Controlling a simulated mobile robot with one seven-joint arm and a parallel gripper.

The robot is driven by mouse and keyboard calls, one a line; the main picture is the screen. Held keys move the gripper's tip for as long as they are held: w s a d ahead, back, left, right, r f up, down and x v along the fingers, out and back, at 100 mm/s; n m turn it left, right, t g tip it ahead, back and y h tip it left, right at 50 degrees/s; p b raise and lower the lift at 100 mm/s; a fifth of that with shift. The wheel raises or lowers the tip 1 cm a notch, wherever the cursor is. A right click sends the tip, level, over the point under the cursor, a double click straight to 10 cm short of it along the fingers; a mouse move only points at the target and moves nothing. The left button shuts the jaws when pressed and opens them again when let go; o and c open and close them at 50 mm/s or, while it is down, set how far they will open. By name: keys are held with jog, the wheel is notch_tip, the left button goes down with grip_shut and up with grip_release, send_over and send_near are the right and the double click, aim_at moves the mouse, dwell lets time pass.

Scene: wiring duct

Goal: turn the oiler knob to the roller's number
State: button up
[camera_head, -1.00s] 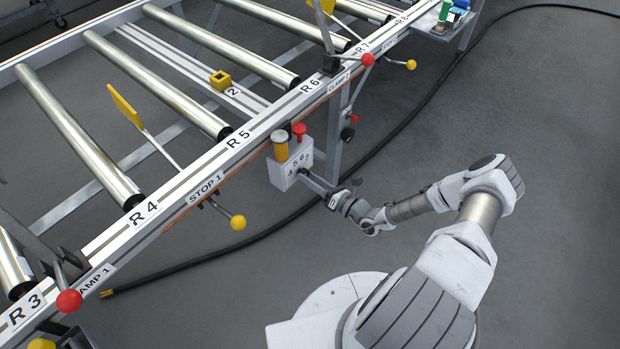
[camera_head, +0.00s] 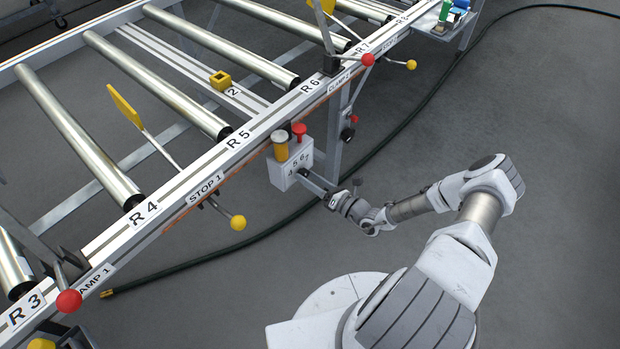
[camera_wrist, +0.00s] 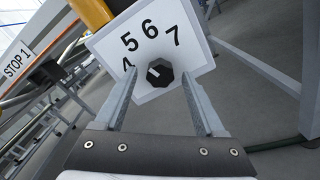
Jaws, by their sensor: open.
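The oiler (camera_head: 277,171) is a white box under the conveyor rail, with a yellow cylinder and a red cap on top. In the wrist view its white face (camera_wrist: 184,57) carries the numbers 4, 5, 6 and 7 in an arc, with the 4 partly hidden by a finger. The dark faceted knob (camera_wrist: 160,73) sits below the numbers; its pale mark points to the upper left, roughly toward 5. My gripper (camera_wrist: 159,84) is open, one finger on each side of the knob with visible gaps. In the head view it reaches the oiler from the right.
The rail (camera_head: 180,195) above bears labels R3 to R8, STOP 1 and CLAMP labels beside metal rollers (camera_head: 165,85). A yellow-knobbed lever (camera_head: 238,222) projects left of the oiler; a frame leg (camera_head: 335,140) stands right. A dark hose (camera_head: 400,130) crosses the floor.

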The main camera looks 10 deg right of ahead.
jog(key=shift+d, duration=0.1)
jog(key=p+v, duration=0.1)
jog(key=v, duration=1.6)
jog(key=shift+s+p, duration=0.15)
jog(key=shift+p, duration=0.25)
jog(key=shift+r, duration=0.1)
